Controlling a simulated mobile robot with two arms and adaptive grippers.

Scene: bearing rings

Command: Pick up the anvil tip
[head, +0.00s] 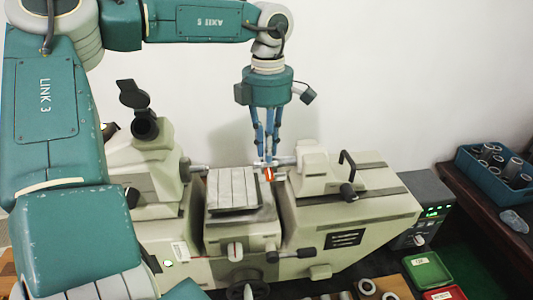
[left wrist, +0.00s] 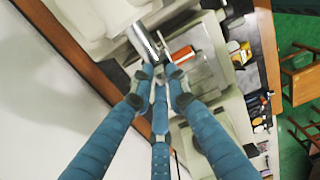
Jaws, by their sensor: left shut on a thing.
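My left gripper (head: 267,157) points down over the measuring machine, between its two heads. Its blue fingers are shut on a small part at their tips, which I take to be the anvil tip. An orange-red piece (head: 268,174) shows right at the fingertips, above the grey stage (head: 232,190). In the left wrist view the fingertips (left wrist: 160,78) come together, with the orange-red piece (left wrist: 182,54) just beyond them. The fingers hide much of the held part. A bright metal spindle (left wrist: 145,42) is close beside the fingers. My right gripper is not in view.
The machine's right head (head: 312,172) and left eyepiece housing (head: 150,165) stand close on both sides. A blue bin of metal rings (head: 495,168), green tray (head: 427,270) and red tray (head: 445,293) are at right. Several rings (head: 366,287) lie in front. A white wall is behind.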

